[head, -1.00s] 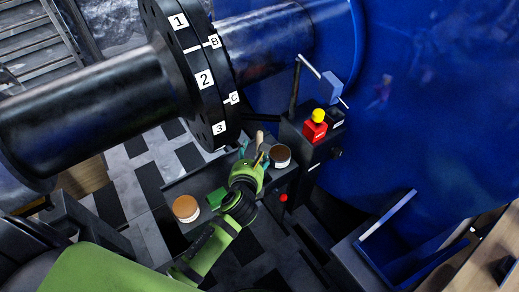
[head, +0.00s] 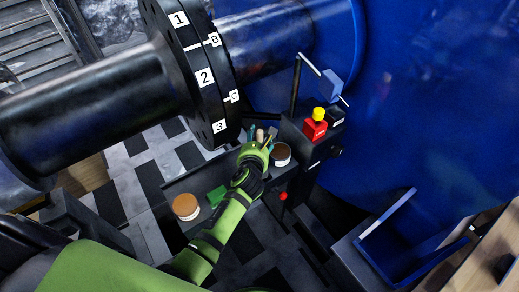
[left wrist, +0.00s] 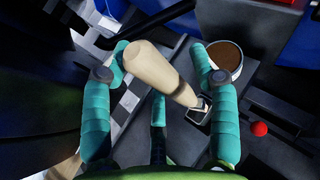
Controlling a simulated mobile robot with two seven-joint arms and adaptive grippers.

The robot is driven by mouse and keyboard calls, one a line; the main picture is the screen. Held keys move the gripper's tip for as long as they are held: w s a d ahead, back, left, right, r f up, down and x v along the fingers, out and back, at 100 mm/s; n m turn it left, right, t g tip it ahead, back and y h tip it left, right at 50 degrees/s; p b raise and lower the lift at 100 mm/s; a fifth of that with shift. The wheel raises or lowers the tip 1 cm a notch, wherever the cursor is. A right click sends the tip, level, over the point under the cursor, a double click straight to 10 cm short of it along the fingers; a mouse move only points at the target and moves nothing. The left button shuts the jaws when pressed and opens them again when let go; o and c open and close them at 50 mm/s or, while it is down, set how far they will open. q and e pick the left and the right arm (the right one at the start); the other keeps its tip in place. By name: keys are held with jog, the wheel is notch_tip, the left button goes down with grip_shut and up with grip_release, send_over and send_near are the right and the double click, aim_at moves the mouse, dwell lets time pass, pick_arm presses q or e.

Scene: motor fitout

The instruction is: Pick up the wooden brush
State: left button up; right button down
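The wooden brush (left wrist: 152,70) has a thick pale handle with a dark band and a small end piece at its lower right. In the left wrist view it lies slantwise between the spread teal fingers of my left gripper (left wrist: 158,52). The fingers are apart on both sides of it, and a third finger shows below. Whether the left finger touches the handle I cannot tell. In the head view the brush (head: 260,134) shows as a small pale tip between the fingertips of my left gripper (head: 261,140), its lower part hidden. My right gripper is out of view.
A dark shelf (head: 190,184) holds a round brown-topped tin (head: 186,207), a green block (head: 216,196) and another tin (head: 281,154). A red and yellow button box (head: 316,125) stands to the right. The black flanged shaft (head: 205,80) hangs close above left.

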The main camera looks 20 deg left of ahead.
pick_arm(q)
grip_shut()
